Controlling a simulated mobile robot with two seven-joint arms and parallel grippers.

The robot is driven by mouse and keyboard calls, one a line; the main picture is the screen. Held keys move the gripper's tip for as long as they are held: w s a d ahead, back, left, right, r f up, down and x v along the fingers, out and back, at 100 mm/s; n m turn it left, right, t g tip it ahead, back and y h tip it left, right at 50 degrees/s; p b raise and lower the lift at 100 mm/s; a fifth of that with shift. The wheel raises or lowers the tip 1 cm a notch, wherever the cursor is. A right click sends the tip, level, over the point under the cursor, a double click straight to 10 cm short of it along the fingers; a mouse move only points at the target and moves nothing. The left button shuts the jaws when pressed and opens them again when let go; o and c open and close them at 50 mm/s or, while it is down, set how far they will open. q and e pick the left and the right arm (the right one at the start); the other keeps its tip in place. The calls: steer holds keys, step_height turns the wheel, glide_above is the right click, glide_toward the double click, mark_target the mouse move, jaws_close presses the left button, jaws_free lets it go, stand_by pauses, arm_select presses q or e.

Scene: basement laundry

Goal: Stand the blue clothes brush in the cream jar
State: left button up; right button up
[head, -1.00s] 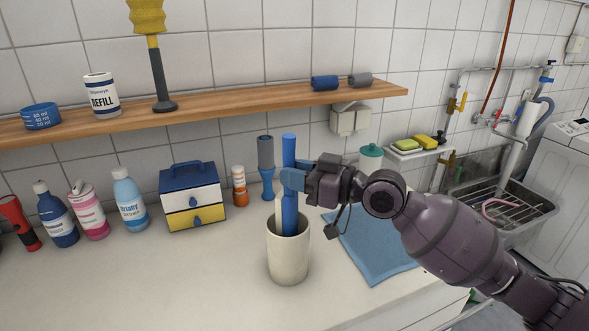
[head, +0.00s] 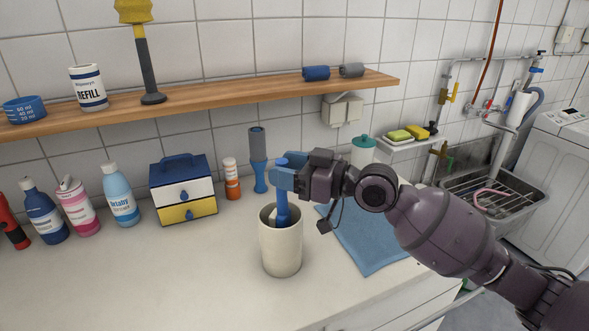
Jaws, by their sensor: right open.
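The blue clothes brush (head: 282,208) stands nearly upright in the cream jar (head: 281,248). Its lower part is inside the jar and hidden by the wall, and its upper end sticks up above the rim. The jar stands upright on the white counter. My right gripper (head: 284,179) is at the brush's upper end, above the jar's rim, with its blue fingers open around the handle. Whether a finger still touches the handle is hard to see. My left gripper is not in view.
A blue cloth (head: 368,238) lies right of the jar. A drawer box (head: 184,190), an orange-and-white bottle (head: 231,180) and a grey-and-blue upright item (head: 258,160) stand behind. Several bottles line the left. A wooden shelf (head: 210,93) runs above. The counter left of the jar is clear.

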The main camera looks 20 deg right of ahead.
arm_select(q)
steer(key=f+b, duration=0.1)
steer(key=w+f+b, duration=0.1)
steer(key=b, duration=0.1)
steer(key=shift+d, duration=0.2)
arm_select(e)
steer(key=v, duration=1)
steer(key=shift+s+d, duration=0.3)
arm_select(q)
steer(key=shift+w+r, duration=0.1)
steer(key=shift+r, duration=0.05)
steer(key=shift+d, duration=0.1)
